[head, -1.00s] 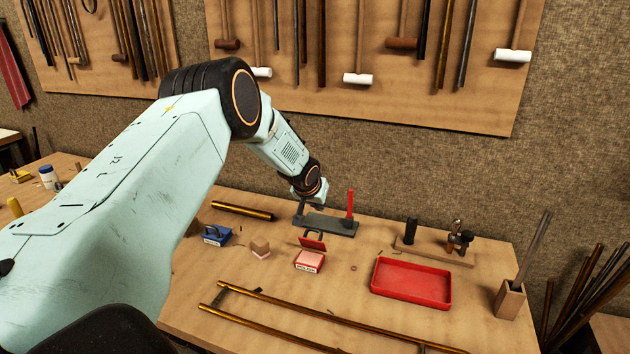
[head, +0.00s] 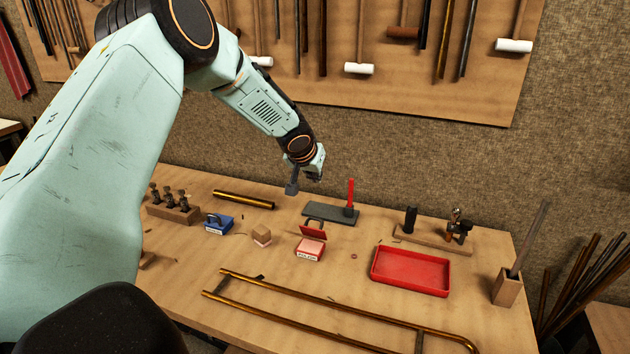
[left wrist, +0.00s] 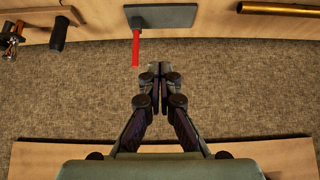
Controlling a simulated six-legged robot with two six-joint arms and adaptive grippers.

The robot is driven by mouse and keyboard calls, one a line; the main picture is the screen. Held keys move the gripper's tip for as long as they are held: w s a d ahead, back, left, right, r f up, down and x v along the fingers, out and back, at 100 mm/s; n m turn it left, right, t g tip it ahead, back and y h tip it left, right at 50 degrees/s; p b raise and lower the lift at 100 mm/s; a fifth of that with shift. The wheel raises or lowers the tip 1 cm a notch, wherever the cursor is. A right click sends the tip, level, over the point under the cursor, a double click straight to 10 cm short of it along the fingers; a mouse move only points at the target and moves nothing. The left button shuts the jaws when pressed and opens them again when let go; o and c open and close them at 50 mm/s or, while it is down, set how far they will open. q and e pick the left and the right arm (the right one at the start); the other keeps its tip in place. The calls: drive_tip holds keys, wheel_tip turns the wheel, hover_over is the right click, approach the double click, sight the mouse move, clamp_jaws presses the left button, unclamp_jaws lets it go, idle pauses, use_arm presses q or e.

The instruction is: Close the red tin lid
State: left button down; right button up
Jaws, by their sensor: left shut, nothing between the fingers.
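The red tin (head: 309,250) stands on the bench with a pale label on its front. Its red lid (head: 312,233) is open, tilted up at the tin's back edge, with a dark loop handle behind it. My left gripper (head: 292,188) is shut and empty, in the air behind and above the tin, a little left of the lid, and apart from it. Its closed fingers (left wrist: 155,72) show in the left wrist view against the wall; the tin is not visible there. My right gripper is not in view.
A grey plate with an upright red bar (head: 350,192) is behind the tin. A wooden block (head: 261,236) and a blue tin (head: 218,224) stand to the left. A red tray (head: 410,283) is at right. Long brass tubing (head: 300,292) lies in front.

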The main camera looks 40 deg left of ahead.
use_arm(q)
wheel_tip(320, 180, down, 12)
drive_tip(key=w+b, duration=0.1)
drive_tip(key=b, duration=0.4)
drive_tip(key=shift+w+a+f+g, duration=0.2)
drive_tip(key=shift+w+a+g, duration=0.1)
drive_tip(key=shift+w+a, duration=0.1)
idle(0.8)
drive_tip(key=shift+s+r, duration=0.1)
idle(0.3)
